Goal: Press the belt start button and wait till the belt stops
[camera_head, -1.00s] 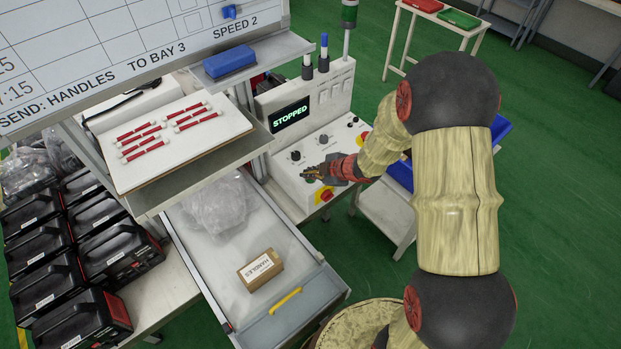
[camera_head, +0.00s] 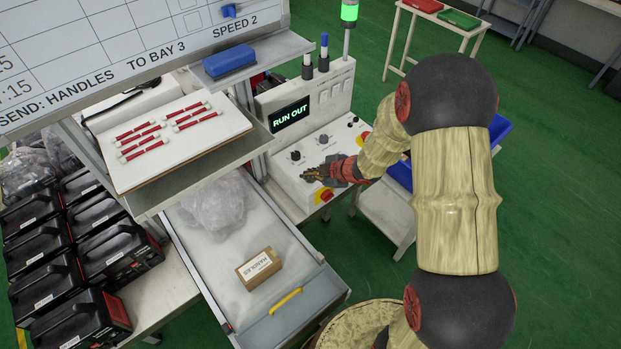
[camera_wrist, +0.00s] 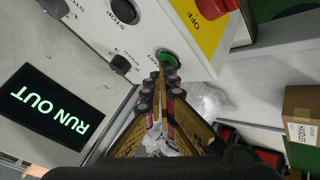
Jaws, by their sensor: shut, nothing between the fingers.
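The control panel (camera_head: 325,143) stands in the middle of the head view. Its display (camera_head: 291,115) reads "RUN OUT", and so does the display in the wrist view (camera_wrist: 48,106). The stack light (camera_head: 349,12) glows green at its top. The green start button (camera_wrist: 168,58) shows in the wrist view, partly covered by my fingertips. My gripper (camera_head: 313,176) is shut and empty, with its tips at the green button; it also shows in the wrist view (camera_wrist: 160,75). I cannot tell whether the tips still touch it. The belt (camera_head: 228,250) carries a box labelled "HANDLES" (camera_head: 263,269).
A red emergency button on a yellow plate (camera_wrist: 212,10) is close beside the green one. A black STOP knob (camera_wrist: 125,10) is on its other side. A shelf with red handles (camera_head: 160,140) overhangs the belt at the left. Black cases (camera_head: 75,260) stand at far left.

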